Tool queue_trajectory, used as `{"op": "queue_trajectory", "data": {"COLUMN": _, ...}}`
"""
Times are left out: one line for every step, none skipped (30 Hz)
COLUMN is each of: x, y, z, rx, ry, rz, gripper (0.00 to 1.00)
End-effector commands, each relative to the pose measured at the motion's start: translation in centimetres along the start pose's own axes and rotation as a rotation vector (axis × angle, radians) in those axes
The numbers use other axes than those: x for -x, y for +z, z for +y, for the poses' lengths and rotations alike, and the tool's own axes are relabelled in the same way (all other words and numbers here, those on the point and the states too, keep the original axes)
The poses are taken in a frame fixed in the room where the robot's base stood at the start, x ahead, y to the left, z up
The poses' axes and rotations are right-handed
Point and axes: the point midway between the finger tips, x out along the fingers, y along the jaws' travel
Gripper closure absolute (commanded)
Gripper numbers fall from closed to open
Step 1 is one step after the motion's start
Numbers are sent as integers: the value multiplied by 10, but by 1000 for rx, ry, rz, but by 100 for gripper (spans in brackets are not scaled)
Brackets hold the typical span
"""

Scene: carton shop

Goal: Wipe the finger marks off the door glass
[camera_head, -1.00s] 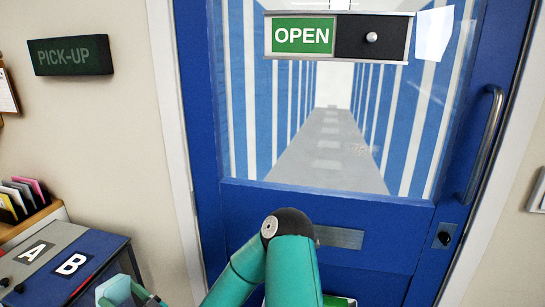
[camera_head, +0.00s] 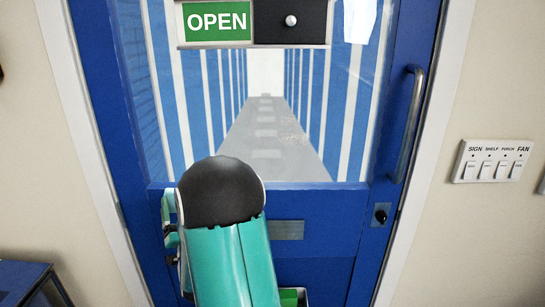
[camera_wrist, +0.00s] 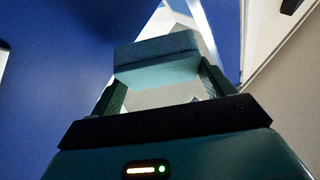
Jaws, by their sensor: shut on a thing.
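The door glass (camera_head: 262,165) fills the upper part of the blue door (camera_head: 340,210) in the head view. Faint pale specks, which look like the finger marks (camera_head: 290,137), show right of its middle. In the wrist view my gripper (camera_wrist: 160,80) is shut on a dark teal block (camera_wrist: 155,50) with a paler near face. I cannot tell what material the block is. In the head view my arm's rounded joint stands in front of the glass's lower left edge. It hides most of my gripper there. I see no contact between the block and the glass.
An OPEN sign (camera_head: 217,21) with a black slider panel hangs across the top of the glass, beside a white paper (camera_head: 359,20). A metal handle (camera_head: 409,125) and a lock are on the right. A switch panel (camera_head: 491,161) is on the right wall. A dark blue box (camera_head: 28,283) stands lower left.

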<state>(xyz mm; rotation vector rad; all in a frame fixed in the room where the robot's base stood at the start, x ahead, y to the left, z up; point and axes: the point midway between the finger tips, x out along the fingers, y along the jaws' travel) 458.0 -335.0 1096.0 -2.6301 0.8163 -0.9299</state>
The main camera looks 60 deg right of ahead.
Motion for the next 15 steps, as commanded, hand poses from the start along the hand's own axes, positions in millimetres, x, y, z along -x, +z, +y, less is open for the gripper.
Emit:
{"op": "queue_trajectory", "data": {"x": -7, "y": -26, "z": 9, "rx": 29, "ry": 40, "rz": 31, "gripper": 38}}
{"op": "queue_trajectory", "data": {"x": -10, "y": -40, "z": 16, "rx": 46, "ry": 67, "rz": 44, "gripper": 38}}
{"op": "queue_trajectory", "data": {"x": -14, "y": -59, "z": 26, "rx": 69, "ry": 104, "rz": 63, "gripper": 38}}
{"op": "queue_trajectory", "data": {"x": -16, "y": -73, "z": 32, "rx": 86, "ry": 131, "rz": 77, "gripper": 38}}
{"op": "queue_trajectory", "data": {"x": -17, "y": -88, "z": 39, "rx": 103, "ry": 158, "rz": 90, "gripper": 38}}
{"op": "queue_trajectory", "data": {"x": -18, "y": -107, "z": 48, "rx": 126, "ry": 194, "rz": 108, "gripper": 38}}
{"op": "queue_trajectory", "data": {"x": -19, "y": -122, "z": 55, "rx": 142, "ry": 220, "rz": 120, "gripper": 38}}
{"op": "queue_trajectory", "data": {"x": -19, "y": -137, "z": 61, "rx": 158, "ry": 247, "rz": 134, "gripper": 38}}
{"op": "queue_trajectory", "data": {"x": -18, "y": -157, "z": 70, "rx": 180, "ry": 280, "rz": 151, "gripper": 38}}
{"op": "queue_trajectory", "data": {"x": -16, "y": -172, "z": 76, "rx": 196, "ry": 305, "rz": 163, "gripper": 38}}
{"op": "queue_trajectory", "data": {"x": -14, "y": -186, "z": 82, "rx": 210, "ry": 329, "rz": 174, "gripper": 38}}
{"op": "queue_trajectory", "data": {"x": -12, "y": -203, "z": 89, "rx": 229, "ry": 358, "rz": 188, "gripper": 38}}
{"op": "queue_trajectory", "data": {"x": -9, "y": -216, "z": 94, "rx": 242, "ry": 377, "rz": 199, "gripper": 38}}
{"op": "queue_trajectory", "data": {"x": -6, "y": -227, "z": 99, "rx": 254, "ry": 396, "rz": 207, "gripper": 38}}
{"op": "queue_trajectory", "data": {"x": -3, "y": -240, "z": 105, "rx": 268, "ry": 418, "rz": 217, "gripper": 38}}
